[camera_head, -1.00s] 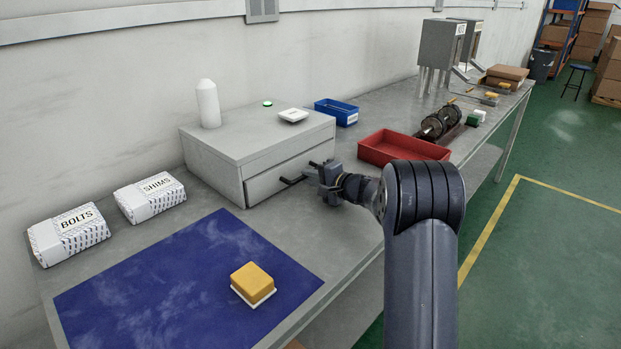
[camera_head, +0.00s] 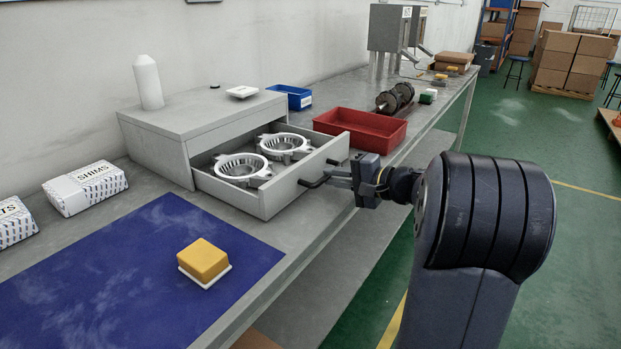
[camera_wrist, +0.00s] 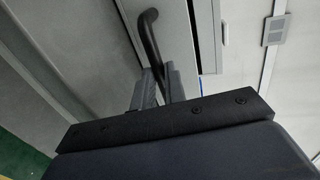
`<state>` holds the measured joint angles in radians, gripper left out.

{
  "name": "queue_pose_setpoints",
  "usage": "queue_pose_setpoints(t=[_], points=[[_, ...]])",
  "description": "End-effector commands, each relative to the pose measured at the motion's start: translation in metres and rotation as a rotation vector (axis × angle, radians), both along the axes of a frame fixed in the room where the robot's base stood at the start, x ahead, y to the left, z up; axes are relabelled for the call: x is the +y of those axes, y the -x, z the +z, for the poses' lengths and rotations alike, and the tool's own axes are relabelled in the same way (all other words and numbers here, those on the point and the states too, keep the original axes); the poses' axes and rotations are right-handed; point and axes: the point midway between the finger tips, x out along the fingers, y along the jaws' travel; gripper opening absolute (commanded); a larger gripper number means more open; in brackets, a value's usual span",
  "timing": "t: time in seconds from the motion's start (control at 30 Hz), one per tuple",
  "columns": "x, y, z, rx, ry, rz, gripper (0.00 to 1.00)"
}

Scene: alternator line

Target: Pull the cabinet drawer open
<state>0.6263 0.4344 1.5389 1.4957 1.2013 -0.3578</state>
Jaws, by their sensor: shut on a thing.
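The grey cabinet (camera_head: 160,140) stands on the bench against the wall. Its drawer (camera_head: 290,198) is pulled well out, and two silver ring-shaped castings (camera_head: 243,168) (camera_head: 285,145) lie inside it. The dark bar handle (camera_head: 314,183) is on the drawer front. My gripper (camera_head: 352,178) is at the handle, shut on it, in front of the drawer. In the wrist view the handle (camera_wrist: 150,38) runs down between the two fingers (camera_wrist: 158,88); part of it is hidden by them.
A red tray (camera_head: 385,136) stands close to the drawer's right. A yellow block on a white base (camera_head: 203,260) sits on the blue mat (camera_head: 110,270) in front. A white bottle (camera_head: 148,82) stands on the cabinet. Green floor is open at the right.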

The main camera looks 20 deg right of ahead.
Motion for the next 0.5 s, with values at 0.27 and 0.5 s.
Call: queue_pose_setpoints(t=[0.27, 0.5], points=[[-0.023, 0.032, -0.002, 0.003, 0.0, -0.001, 0.0], [-0.029, 0.041, -0.001, 0.004, 0.0, 0.002, 0.0]])
